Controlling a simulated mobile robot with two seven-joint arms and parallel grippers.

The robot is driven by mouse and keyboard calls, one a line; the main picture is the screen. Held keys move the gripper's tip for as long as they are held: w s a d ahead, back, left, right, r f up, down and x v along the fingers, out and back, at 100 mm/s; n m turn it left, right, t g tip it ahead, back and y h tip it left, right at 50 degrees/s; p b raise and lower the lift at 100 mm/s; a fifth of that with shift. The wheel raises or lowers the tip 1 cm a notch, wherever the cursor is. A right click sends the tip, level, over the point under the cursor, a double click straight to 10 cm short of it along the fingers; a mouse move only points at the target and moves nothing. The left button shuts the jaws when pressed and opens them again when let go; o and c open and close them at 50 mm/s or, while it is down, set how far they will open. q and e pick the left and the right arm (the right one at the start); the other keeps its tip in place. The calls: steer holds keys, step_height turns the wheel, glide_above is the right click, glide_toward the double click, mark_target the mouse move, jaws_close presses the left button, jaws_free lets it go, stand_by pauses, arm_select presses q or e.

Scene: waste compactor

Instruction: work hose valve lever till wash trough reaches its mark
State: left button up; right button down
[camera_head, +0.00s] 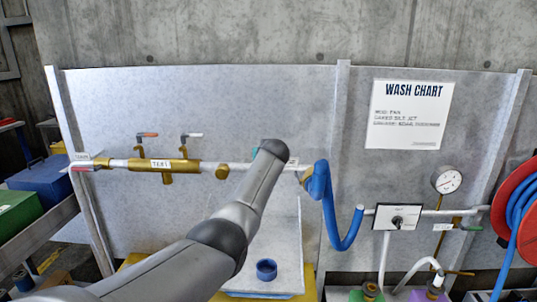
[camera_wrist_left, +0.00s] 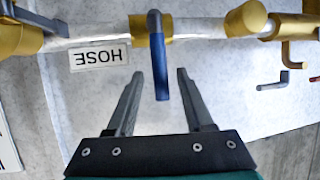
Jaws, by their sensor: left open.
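The hose valve lever (camera_wrist_left: 160,68) has a blue grip and hangs from the pipe beside an upside-down HOSE label (camera_wrist_left: 99,58) in the left wrist view. My left gripper (camera_wrist_left: 159,74) is open, with one finger on each side of the lever and a visible gap to both. In the head view my left arm reaches to the pipe and hides the lever and most of the gripper. A pale trough-like basin (camera_head: 287,250) is low behind my arm. Its mark and water level cannot be made out. My right gripper is not in view.
A brass pipe assembly with a label (camera_head: 160,163) and two small levers is left of my arm. A blue hose (camera_head: 328,205) loops down to the right. A gauge (camera_head: 447,180), a switch box (camera_head: 397,217) and a red hose reel (camera_head: 512,200) are farther right.

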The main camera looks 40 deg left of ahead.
arm_select(q)
steer(key=v, duration=1.4)
stand_by(0.6)
